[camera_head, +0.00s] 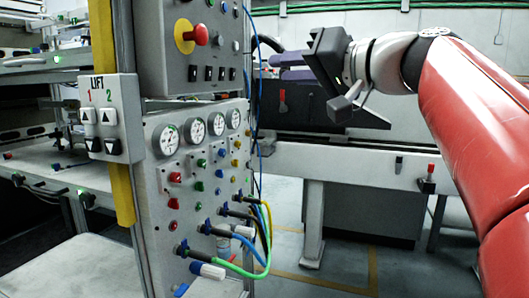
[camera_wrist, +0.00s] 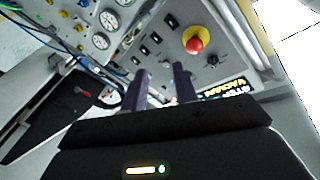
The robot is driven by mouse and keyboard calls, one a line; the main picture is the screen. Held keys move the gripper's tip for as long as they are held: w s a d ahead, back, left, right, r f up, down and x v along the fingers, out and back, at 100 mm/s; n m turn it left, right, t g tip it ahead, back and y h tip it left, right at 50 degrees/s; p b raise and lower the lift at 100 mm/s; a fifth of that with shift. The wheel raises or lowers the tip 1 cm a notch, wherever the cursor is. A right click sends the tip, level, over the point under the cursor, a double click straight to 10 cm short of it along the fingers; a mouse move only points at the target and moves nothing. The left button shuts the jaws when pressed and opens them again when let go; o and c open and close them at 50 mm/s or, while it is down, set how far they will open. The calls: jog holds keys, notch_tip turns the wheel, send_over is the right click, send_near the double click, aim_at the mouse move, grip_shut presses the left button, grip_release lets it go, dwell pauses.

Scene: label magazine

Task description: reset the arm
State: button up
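My red arm (camera_head: 470,110) reaches in from the right and holds my gripper (camera_head: 284,66) up in the air, right of the control panel. In the wrist view the two dark purple fingers of my gripper (camera_wrist: 160,78) stand apart with nothing held between them. The gripper is open and empty. The fingers point toward the grey control panel (camera_head: 150,120), and I see no contact with it. The panel's red emergency button on a yellow base (camera_head: 195,36) also shows in the wrist view (camera_wrist: 195,42).
Blue, green and yellow cables (camera_head: 258,240) hang from the panel's lower sockets. A LIFT switch box (camera_head: 110,117) is fixed at the panel's left. A grey bench (camera_head: 350,155) stands behind my gripper. Open floor (camera_head: 410,265) shows at lower right.

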jog(key=s+d+f+m+g+h, duration=0.1)
jog(key=s+f+m+h, duration=0.15)
jog(key=f, duration=0.75)
jog(key=s+f+m+g+h, duration=0.1)
jog(key=s+f+h, duration=0.25)
jog(key=f, duration=0.65)
jog(key=s+d+f+g+h, duration=0.1)
jog(key=s+d+f+h, duration=0.1)
jog(key=f, duration=0.5)
jog(key=s+d+f+g+h, duration=0.1)
jog(key=s+d+f+h, duration=0.2)
jog(key=s+f, duration=0.4)
jog(key=s+d+f+g+h+p, duration=0.1)
jog(key=s+d+f, duration=0.3)
jog(key=f, duration=0.5)
jog(key=shift+s+d+f+g+h, duration=0.15)
jog(key=shift+d+f+g+h, duration=0.1)
jog(key=shift+d+g+h, duration=0.4)
